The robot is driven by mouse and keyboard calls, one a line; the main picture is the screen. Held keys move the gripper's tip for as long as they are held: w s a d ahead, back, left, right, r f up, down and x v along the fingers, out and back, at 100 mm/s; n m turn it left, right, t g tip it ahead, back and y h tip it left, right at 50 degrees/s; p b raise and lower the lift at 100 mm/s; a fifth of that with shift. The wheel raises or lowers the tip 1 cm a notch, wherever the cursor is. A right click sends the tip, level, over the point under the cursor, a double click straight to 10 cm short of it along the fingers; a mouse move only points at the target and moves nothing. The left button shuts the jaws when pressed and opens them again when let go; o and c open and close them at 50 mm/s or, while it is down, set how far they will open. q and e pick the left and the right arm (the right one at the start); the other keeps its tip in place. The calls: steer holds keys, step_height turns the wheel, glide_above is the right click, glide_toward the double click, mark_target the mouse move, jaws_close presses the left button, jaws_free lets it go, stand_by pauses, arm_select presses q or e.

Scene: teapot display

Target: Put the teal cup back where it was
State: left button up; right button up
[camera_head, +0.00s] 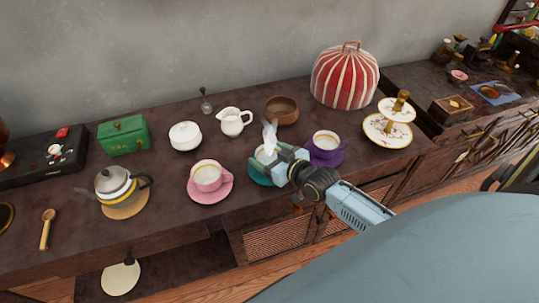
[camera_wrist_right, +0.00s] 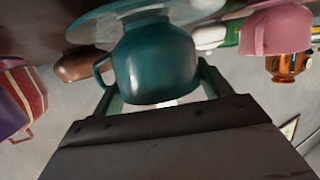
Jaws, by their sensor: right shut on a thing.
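The teal cup (camera_head: 259,155) is at the middle of the counter, over the teal saucer (camera_head: 256,178). Pale steam rises from it. My right gripper (camera_head: 277,160) reaches in from the right and hides much of the cup. In the right wrist view, which is upside down, the teal cup (camera_wrist_right: 156,62) sits between the two fingers of my right gripper (camera_wrist_right: 160,90), its handle to the left. The saucer (camera_wrist_right: 100,27) is close to the cup's base; whether they touch I cannot tell. My left gripper is out of view.
A pink cup (camera_head: 207,174) on its saucer stands left, and a purple cup (camera_head: 326,142) on its saucer stands close on the right. Behind are a white creamer (camera_head: 233,122) and a wooden bowl (camera_head: 282,109). A tiered stand (camera_head: 388,125) is further right.

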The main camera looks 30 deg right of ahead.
steer(key=shift+f, duration=0.1)
steer(key=o, duration=1)
steer(key=shift+o, duration=1)
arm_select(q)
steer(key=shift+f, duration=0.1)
arm_select(e)
steer(key=shift+o, duration=0.2)
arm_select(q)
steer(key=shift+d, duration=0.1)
arm_select(e)
steer(key=shift+s+r, duration=0.2)
steer(key=shift+s, duration=0.05)
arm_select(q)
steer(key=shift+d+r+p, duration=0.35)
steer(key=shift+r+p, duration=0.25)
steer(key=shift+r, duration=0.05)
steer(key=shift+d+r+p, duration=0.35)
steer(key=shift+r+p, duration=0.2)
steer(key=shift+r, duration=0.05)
arm_select(e)
steer(key=v, duration=1.1)
steer(key=shift+s, duration=0.2)
